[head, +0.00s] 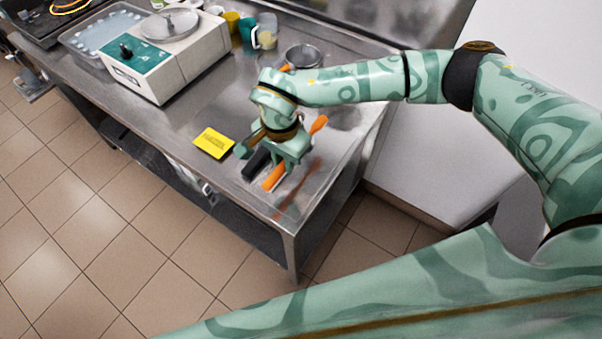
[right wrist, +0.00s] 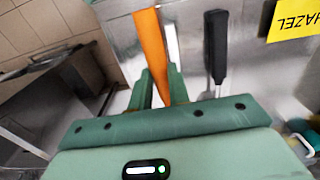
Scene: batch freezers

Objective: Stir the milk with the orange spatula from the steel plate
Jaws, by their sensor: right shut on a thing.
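The orange spatula (head: 274,178) is between the fingers of my right gripper (head: 280,150), at the right end of the steel worktop. In the right wrist view the spatula (right wrist: 150,42) runs up between the two fingers of the gripper (right wrist: 160,88), which is shut on it. A black-handled tool (head: 257,163) lies just left of it, apart from the fingers, and also shows in the right wrist view (right wrist: 216,45). A round steel bowl (head: 304,57) stands behind my right wrist; I cannot make out milk in it. I cannot identify the steel plate with certainty. My left gripper is out of view.
A yellow label (head: 214,143) lies left of the gripper. A white machine with a round top plate (head: 170,25) and a clear tray (head: 103,32) stand farther left. Cups (head: 266,32) stand at the back. The worktop's front corner (head: 288,232) is close. A pale unit stands to the right.

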